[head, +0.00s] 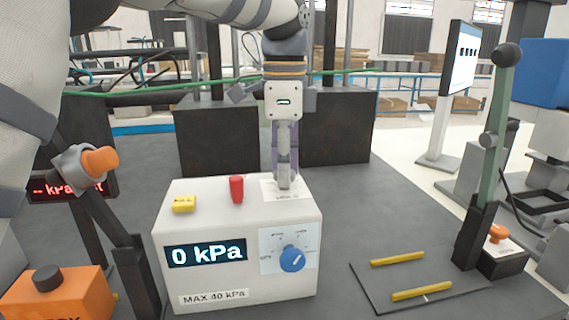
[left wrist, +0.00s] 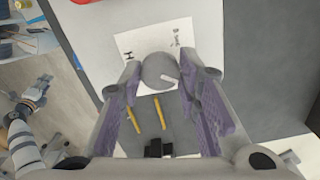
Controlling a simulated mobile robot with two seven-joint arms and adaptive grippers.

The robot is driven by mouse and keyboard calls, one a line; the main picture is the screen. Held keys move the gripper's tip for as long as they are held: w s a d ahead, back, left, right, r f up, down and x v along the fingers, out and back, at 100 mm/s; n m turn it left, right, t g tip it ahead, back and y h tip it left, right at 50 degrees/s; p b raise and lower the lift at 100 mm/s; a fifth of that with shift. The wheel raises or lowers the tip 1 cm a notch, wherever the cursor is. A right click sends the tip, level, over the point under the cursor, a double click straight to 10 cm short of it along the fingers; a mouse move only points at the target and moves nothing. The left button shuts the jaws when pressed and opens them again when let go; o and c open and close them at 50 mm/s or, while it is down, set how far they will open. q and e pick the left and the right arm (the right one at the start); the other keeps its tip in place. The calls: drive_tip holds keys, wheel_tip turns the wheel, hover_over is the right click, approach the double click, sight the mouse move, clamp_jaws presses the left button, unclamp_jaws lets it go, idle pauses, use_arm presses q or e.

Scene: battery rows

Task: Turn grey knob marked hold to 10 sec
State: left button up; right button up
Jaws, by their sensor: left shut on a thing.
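The grey knob (left wrist: 157,68) sits on a white label card (left wrist: 130,42) on top of the white box (head: 190,265). In the left wrist view its white pointer mark points to the lower right. The card's lettering is only partly visible and too small to read fully. My left gripper (head: 286,186) reaches down from above and is shut on the grey knob, with one purple-padded finger on each side. In the head view the fingers hide most of the knob. What looks like my right arm shows at the lower left of the left wrist view; its fingers are unclear.
The box also carries a red knob (head: 236,189), a yellow block (head: 184,204), a blue dial (head: 292,259) and a display (head: 206,252) reading 0 kPa. A dark tray (head: 375,290) with two yellow bars and a green lever (head: 494,135) stand to the right.

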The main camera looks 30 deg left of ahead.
use_arm(q)
drive_tip(key=shift+m, duration=0.8)
drive_tip(key=o, duration=1.1)
drive_tip(key=shift+o, duration=0.2)
wheel_tip(320, 180, up, 12)
